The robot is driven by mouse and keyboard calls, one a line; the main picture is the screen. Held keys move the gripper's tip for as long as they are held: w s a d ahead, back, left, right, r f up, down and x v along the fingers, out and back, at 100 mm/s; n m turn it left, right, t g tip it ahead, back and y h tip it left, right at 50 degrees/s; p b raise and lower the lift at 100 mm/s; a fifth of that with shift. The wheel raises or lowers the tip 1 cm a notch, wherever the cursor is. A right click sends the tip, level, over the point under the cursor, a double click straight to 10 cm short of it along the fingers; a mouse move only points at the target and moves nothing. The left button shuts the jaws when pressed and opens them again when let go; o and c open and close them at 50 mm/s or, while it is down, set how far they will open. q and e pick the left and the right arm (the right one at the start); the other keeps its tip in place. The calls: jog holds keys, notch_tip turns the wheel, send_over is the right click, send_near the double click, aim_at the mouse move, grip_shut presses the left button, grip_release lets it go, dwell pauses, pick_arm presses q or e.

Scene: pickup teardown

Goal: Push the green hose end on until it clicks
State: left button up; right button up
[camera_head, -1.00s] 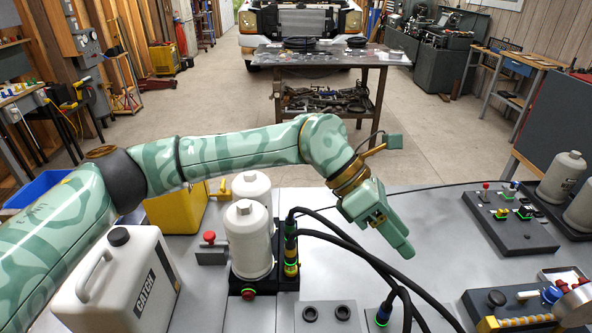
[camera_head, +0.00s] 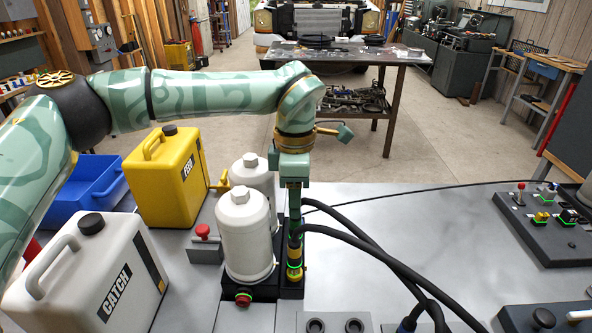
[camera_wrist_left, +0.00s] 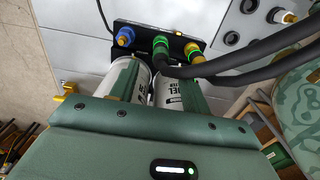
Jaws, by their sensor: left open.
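The green hose end (camera_wrist_left: 160,46) is at the middle of a row of connectors in the left wrist view, between a blue one (camera_wrist_left: 124,37) and a yellow one (camera_wrist_left: 193,51). In the head view the yellow connector (camera_head: 294,273) stands low on the black block beside the white canister; the green hose end is mostly hidden behind my gripper. My left gripper (camera_head: 293,210) points down just above the connectors. I cannot tell whether the green end is fully seated. My right gripper is out of view.
Two white canisters (camera_head: 245,235) stand directly left of the connectors. Thick black hoses (camera_head: 370,250) arc right across the bench. A yellow FEED jug (camera_head: 168,180), a white CATCH jug (camera_head: 85,275) and a blue bin (camera_head: 95,185) are left. Bench space (camera_head: 430,225) right of the hoses is clear.

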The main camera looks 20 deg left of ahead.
aim_at(295, 226)
pick_arm(q)
notch_tip(295, 226, down, 7)
jog(key=shift+r+b, duration=0.1)
jog(key=shift+b, duration=0.45)
jog(key=shift+r, duration=0.1)
grip_shut()
